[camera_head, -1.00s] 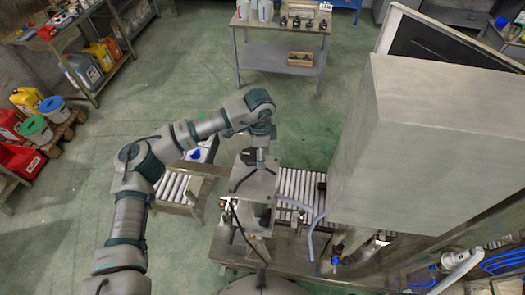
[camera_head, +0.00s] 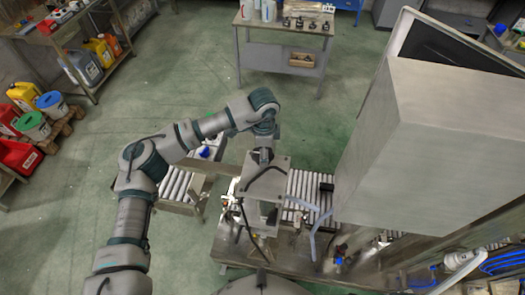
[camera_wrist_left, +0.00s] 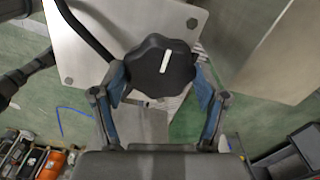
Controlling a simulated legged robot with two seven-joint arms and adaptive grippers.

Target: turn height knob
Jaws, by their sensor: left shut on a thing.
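The height knob (camera_wrist_left: 160,67) is a black lobed knob with a white line on top, in the middle of the left wrist view. The line is tilted slightly from upright in the picture. My left gripper (camera_wrist_left: 162,82) is shut on the knob, a blue-padded finger on either side. In the head view my left gripper (camera_head: 264,158) points down at the grey metal plate (camera_head: 277,186) on top of the machine, and it hides the knob there. My right gripper is not in view.
A roller conveyor (camera_head: 302,188) passes the machine, with another roller section (camera_head: 180,187) to the left. A large grey cabinet (camera_head: 430,145) stands close on the right. A black cable (camera_wrist_left: 85,30) curves beside the knob. Green floor is open beyond.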

